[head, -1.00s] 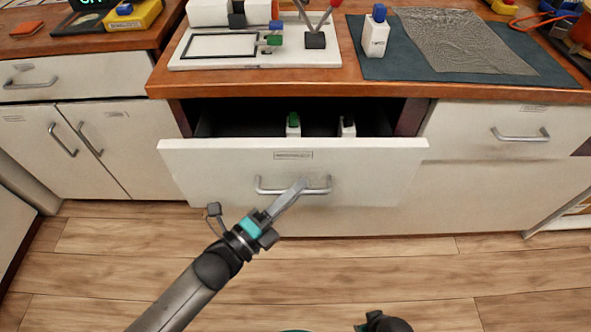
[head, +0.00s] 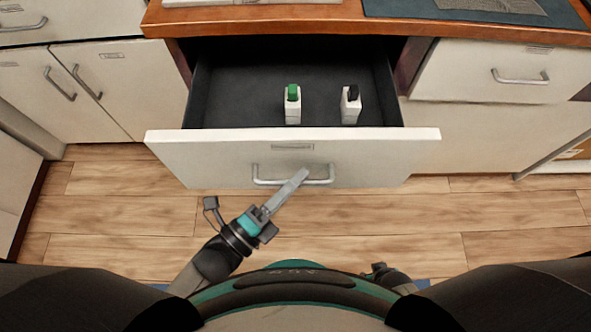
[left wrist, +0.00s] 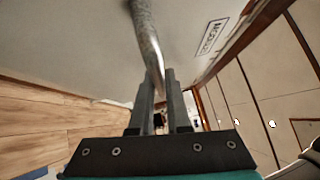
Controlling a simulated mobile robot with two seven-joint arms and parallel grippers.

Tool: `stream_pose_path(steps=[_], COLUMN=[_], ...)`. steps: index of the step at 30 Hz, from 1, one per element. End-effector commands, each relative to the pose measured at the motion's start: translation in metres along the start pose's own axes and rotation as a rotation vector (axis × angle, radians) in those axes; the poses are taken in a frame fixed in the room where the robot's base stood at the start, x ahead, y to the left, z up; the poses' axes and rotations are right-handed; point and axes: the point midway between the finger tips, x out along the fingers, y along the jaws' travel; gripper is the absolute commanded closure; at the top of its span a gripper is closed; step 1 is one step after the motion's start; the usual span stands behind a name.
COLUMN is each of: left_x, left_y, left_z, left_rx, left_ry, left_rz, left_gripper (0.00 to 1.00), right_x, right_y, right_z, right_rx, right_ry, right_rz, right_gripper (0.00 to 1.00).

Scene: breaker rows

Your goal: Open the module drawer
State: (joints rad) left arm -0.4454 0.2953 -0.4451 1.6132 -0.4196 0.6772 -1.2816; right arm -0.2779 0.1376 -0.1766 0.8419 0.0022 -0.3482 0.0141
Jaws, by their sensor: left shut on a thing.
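The module drawer (head: 220,155) stands well out from the counter in the head view, with its dark interior showing. Its silver bar handle (head: 318,181) is on the white front, below a small label. My left gripper (head: 300,176) is shut on the handle near its middle. In the left wrist view the handle (left wrist: 148,45) runs between the two fingers (left wrist: 161,95). Inside the drawer stand a white module with a green top (head: 292,105) and a white module with a black top (head: 350,105). My right gripper (head: 380,272) shows only partly at the bottom, its jaws unclear.
The wooden counter (head: 300,28) lies above the drawer, with a board and a dark mat at its edge. Closed cabinets with handles stand at left (head: 110,85) and a closed drawer at right (head: 490,70). The wooden floor (head: 480,215) before them is clear.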

Motion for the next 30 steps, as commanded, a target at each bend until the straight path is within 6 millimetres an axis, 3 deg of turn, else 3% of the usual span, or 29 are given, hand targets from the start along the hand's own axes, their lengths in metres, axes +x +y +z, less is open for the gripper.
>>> stream_pose_path(steps=[9,10,17,30], left_x=[-0.0004,-0.0004,-0.0001,0.0], left_y=[0.0006,0.0006,0.0003,0.0001], left_z=[0.0003,0.0003,0.0003,0.0002], left_rx=[0.0,0.0,0.0,0.0], left_ry=[-0.001,-0.001,-0.001,0.0], left_rz=[0.002,0.002,0.001,0.0], left_gripper=[1.0,0.82,0.56,0.55], right_x=[0.0001,0.0001,0.0001,0.0], right_y=[-0.0001,-0.0001,-0.0001,0.0], right_z=[-0.0003,-0.0004,-0.0005,-0.0006], right_rx=[-0.001,-0.001,-0.001,0.0], right_ry=[0.001,0.001,0.001,0.001], right_rz=[0.0,0.0,0.0,0.0], right_gripper=[0.5,0.5,0.5,0.5])
